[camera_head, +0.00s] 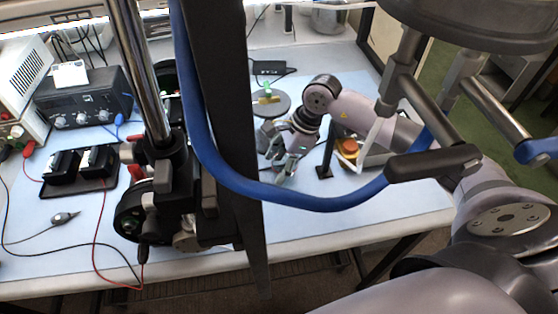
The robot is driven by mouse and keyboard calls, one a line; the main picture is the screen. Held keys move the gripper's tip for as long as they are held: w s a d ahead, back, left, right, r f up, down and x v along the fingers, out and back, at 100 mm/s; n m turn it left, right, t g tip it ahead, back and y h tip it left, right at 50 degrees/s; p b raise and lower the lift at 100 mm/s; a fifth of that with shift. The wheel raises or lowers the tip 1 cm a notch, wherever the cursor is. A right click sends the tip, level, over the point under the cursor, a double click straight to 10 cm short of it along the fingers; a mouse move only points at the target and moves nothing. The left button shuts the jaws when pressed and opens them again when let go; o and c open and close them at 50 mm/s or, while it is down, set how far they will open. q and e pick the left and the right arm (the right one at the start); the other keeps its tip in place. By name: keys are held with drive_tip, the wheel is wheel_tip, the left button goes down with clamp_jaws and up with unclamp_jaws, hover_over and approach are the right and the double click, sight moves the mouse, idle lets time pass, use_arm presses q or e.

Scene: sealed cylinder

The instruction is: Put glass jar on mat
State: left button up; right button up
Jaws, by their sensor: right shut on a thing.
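My right gripper (277,154) is low over the blue-topped bench near the picture's middle, just right of the dark column. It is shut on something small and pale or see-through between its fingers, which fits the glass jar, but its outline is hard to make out. A round grey disc (280,107), which may be the mat, lies on the bench just behind the gripper. A small yellow-green item (266,92) shows at the disc. The column hides part of this area. My left gripper is not seen.
A dark column and a blue hose (330,203) cross the view in front of the bench. An orange-topped item (348,147) and a black stand (325,158) are right of the gripper. Power supplies (80,98) and cables crowd the left.

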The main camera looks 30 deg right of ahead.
drive_tip(key=o, duration=1.3)
